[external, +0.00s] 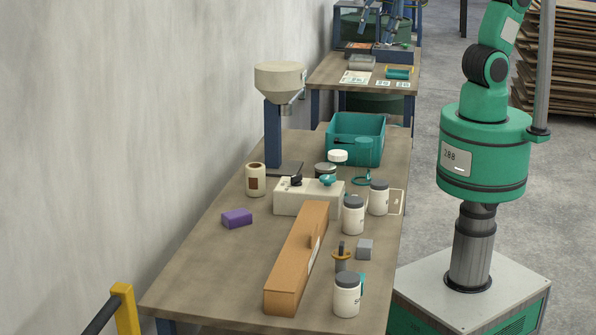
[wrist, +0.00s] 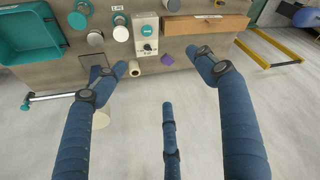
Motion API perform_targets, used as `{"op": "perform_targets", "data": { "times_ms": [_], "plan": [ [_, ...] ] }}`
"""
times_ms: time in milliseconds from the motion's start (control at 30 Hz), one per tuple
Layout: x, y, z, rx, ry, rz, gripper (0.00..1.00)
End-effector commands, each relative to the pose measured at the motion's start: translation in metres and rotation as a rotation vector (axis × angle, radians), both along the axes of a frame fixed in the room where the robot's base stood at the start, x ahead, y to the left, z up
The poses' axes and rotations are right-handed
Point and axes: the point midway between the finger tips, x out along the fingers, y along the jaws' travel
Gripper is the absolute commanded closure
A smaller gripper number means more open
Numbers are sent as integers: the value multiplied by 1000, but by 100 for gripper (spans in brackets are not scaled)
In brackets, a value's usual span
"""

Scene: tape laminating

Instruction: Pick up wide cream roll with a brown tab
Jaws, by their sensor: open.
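The wide cream roll (external: 255,186) stands upright on the table left of the white control box, with a brown tab on its side. In the wrist view the cream roll (wrist: 134,69) shows small, close beside the left fingertip in the picture; no contact can be made out. My gripper (wrist: 160,68) is open, its blue fingers spread, with nothing between them.
A hopper stand (external: 273,130) rises just behind the roll. A white control box (external: 310,203) with knobs stands to its right, and a purple block (external: 237,218) lies in front. White jars (external: 353,215), a long orange-brown box (external: 290,270) and a teal bin (external: 340,150) occupy the table (external: 200,275).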

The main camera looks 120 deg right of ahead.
Motion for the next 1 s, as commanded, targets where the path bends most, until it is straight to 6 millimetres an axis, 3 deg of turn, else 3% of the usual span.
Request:
{"op": "perform_targets", "data": {
  "times_ms": [467,767,1000],
  "plan": [
    [107,-70,-63,2,84,-46,29],
    [163,-122,-125,8,133,-71,29],
    [199,-167,-185,18,173,-93,29]
  ]
}}
